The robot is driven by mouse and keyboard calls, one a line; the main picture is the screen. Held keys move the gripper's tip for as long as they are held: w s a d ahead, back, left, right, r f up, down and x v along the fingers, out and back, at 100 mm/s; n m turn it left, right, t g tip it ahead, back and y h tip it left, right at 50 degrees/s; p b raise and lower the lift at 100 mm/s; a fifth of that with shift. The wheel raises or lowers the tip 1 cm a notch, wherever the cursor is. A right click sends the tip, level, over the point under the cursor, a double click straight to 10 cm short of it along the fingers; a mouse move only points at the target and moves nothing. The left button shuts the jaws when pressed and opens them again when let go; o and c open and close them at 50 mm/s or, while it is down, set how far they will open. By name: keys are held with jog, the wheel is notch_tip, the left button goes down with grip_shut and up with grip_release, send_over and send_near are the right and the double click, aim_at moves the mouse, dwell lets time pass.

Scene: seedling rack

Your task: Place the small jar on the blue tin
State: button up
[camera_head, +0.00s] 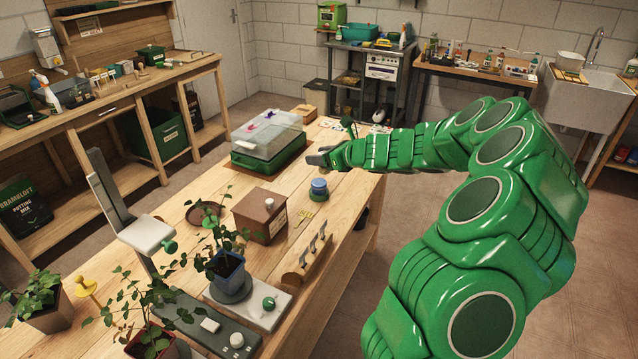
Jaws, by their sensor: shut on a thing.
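The blue tin (319,184) is a small round thing with a light blue top. It stands upright on the wooden bench, right of the brown box, and its lower part looks greenish. My gripper (317,156) is above the bench, farther back than the tin and apart from it, with its fingers pointing left. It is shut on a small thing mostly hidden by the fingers. This appears to be the small jar, since I make out no other loose jar near the tin, but its shape is not clear.
A brown box (258,227) stands left of the tin, with a wooden tool rack (307,262) in front. A green propagator with a clear lid (267,132) stands behind. Potted plants, including one in a blue pot (226,277), fill the near bench. Bare wood (345,205) lies right of the tin.

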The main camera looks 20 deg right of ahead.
jog(key=shift+w+d+f, duration=0.15)
jog(key=shift+d+f, duration=0.1)
jog(key=shift+f, duration=0.1)
jog(key=shift+w+d+f, duration=0.35)
jog(key=shift+w+f, duration=1.25)
jog(key=shift+w, duration=0.55)
jog(key=shift+w+d+f, duration=0.3)
jog(key=shift+w+f, duration=1.25)
jog(key=shift+w, duration=0.65)
jog(key=shift+w+d+f, duration=0.35)
jog(key=shift+w+f, duration=1.25)
jog(key=shift+w, duration=0.55)
jog(key=shift+w, duration=0.1)
jog(key=shift+w+f, duration=0.1)
jog(key=shift+f, duration=1.55)
jog(key=shift+f, duration=0.1)
